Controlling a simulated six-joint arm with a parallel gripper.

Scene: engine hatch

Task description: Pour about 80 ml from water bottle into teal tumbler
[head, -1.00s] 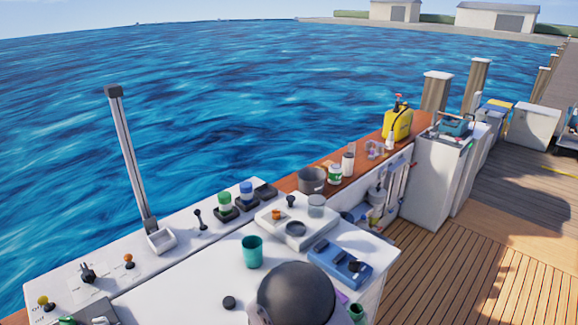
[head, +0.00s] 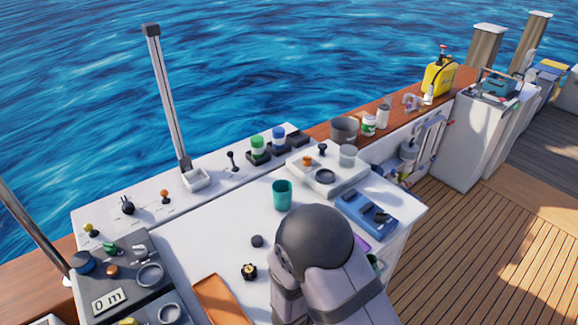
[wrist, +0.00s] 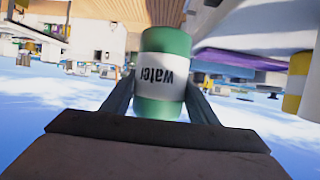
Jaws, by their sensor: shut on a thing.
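The water bottle (wrist: 166,42) is green with a white label reading "water", which appears upside down in the wrist view. My gripper (wrist: 160,92) is shut on it, with one finger on each side. The teal tumbler (head: 282,196) stands upright on the white console top in the head view, just beyond my arm's dark rounded joint. My gripper is hidden behind my arm in the head view. Only a small green piece shows at the arm's right edge, and I cannot tell whether it is the bottle. The tumbler's contents cannot be made out.
A blue device (head: 366,212) lies right of the tumbler. A raised white panel (head: 330,172) with a clear jar (head: 347,155) stands behind it. A black knob (head: 257,241) and an orange tray (head: 220,300) are to the left. Bare white console surrounds the tumbler's left side.

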